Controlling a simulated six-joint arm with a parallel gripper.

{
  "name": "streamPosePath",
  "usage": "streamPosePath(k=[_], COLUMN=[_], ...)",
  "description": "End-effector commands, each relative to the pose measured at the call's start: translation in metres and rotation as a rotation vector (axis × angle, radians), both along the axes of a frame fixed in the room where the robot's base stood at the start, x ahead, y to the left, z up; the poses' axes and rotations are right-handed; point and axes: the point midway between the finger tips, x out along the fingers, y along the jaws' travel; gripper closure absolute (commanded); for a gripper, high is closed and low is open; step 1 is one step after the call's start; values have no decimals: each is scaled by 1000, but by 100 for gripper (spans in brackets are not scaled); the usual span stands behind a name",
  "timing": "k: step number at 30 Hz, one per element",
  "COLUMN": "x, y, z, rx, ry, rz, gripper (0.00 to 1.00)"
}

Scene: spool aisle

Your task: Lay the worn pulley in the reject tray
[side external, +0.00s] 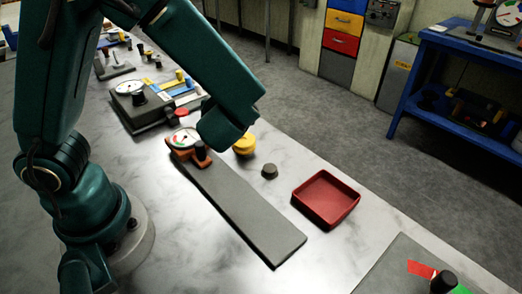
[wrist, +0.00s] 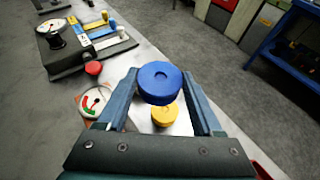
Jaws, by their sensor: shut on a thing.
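My gripper (wrist: 160,76) is shut on a blue pulley (wrist: 160,84), a thick round disc between its two fingers in the wrist view. In the side view my arm hides the fingers and the blue pulley. A yellow pulley (side external: 244,145) sits on the bench beside the arm's end; in the wrist view the yellow pulley (wrist: 166,114) shows partly behind the blue one. The red reject tray (side external: 326,200) lies to the right and looks empty. A sliver of red tray (wrist: 262,171) shows at the wrist view's lower right. I cannot tell wear on either pulley.
A dial gauge (side external: 184,138) stands at the far end of a long grey plate (side external: 245,210). A small dark grey piece (side external: 269,172) sits between the yellow pulley and the tray. A red knob (side external: 181,113) and a dark gauge block (side external: 140,105) stand farther back.

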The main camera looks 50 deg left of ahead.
Motion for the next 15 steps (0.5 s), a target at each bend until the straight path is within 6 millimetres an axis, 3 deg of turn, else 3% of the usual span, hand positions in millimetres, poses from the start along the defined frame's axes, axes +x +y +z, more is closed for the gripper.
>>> streamPosePath(k=[7,12,15], x=[47,57,55], y=[-97,-168,-199], z=[4,8,9], rx=[-9,-8,-11], ry=[-2,-17,-27], rz=[-324,-528,-611], gripper=[88,88,88])
